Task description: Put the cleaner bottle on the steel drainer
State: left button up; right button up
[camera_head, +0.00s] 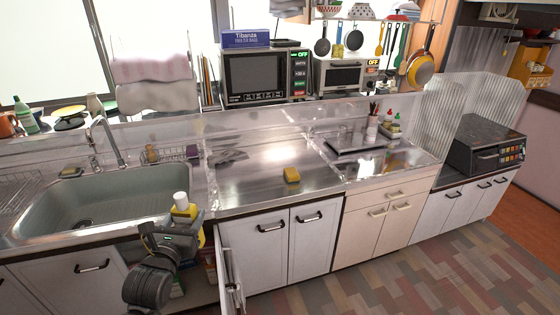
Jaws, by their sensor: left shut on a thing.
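The cleaner bottle (182,207) is yellow with a white cap and stands about upright in front of the counter edge, just right of the sink. My left gripper (186,235) is shut on its lower body, which the gripper partly hides. The bottle's top shows above the level of the counter edge. The steel drainer (245,183) is the shiny flat steel surface right of the sink. My left gripper and the bottle are at its front left corner. My right gripper is not in view.
A yellow sponge (291,175) lies on the steel surface, which is otherwise largely clear at the front. The sink (105,205) is to the left. A cabinet door (230,268) stands open below the counter, close to my left arm. A small wire rack (170,154) sits behind the sink.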

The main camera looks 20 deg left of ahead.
aim_at(250, 184)
jog(key=i, duration=1.05)
jog(key=u, duration=0.05)
